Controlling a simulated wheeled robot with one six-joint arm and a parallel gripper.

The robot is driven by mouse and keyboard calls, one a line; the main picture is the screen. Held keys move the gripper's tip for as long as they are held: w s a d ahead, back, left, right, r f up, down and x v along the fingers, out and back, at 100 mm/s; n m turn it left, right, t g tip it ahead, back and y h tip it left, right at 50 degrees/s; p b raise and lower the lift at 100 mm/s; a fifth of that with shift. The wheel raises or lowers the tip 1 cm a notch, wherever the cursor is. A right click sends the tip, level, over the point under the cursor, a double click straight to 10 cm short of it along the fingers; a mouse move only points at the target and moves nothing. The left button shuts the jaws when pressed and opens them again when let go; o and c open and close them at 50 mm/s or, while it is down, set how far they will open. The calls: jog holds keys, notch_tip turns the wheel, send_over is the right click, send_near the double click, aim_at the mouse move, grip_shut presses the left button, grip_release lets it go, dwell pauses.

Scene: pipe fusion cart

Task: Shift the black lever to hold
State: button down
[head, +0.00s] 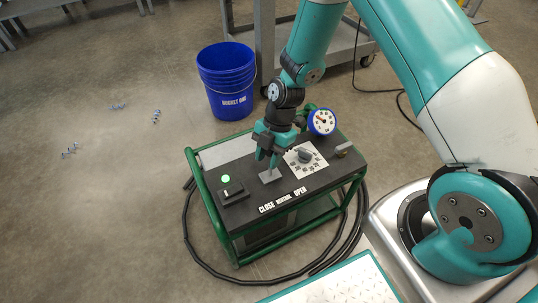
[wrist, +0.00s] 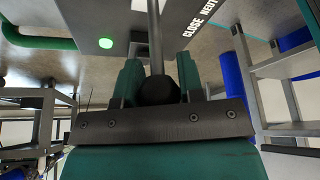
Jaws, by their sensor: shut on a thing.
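The black lever (wrist: 158,90) shows in the wrist view as a round black knob on a grey shaft that runs to the cart's panel. My gripper (wrist: 158,78) has its two teal fingers on either side of the knob and is shut on it. The fingers hide most of the lever there. Lettering reading CLOSE, NEUTRAL, OPEN (head: 283,201) runs along the front edge. I see no hold mark that I can read.
A lit green lamp (head: 225,178) and a small switch (head: 232,191) are left of the lever. A dial plate (head: 305,160) and a blue-rimmed gauge (head: 322,122) are to the right. Green frame rails (head: 197,180) edge the cart. A blue bucket (head: 227,85) stands behind.

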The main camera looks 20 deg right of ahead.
jog(key=c, duration=0.7)
grip_release()
jog(key=shift+c, duration=0.2)
jog(key=p+v, duration=0.3)
jog(key=v, duration=1.4)
jog(key=shift+r+p, duration=0.25)
jog(key=shift+p, duration=0.1)
jog(key=s+a+r+m+t, duration=0.1)
jog(key=s+a+r+m, duration=0.2)
jog(key=r, duration=0.3)
jog(key=s+a+r+m, duration=0.3)
jog(key=s+r+m, duration=0.1)
jog(key=r, duration=0.1)
jog(key=s+a+r+m+t, duration=0.1)
jog(key=s+r+m, duration=0.35)
jog(key=s, duration=0.25)
jog(key=s+a+r+m, duration=0.2)
jog(key=s+r+m, duration=0.1)
jog(key=s+m, duration=0.4)
notch_tip(320, 180, up, 22)
jog(key=n+p, duration=0.1)
jog(key=p, duration=2.1)
jog(key=shift+s+r, duration=0.2)
jog(key=shift+s, duration=0.1)
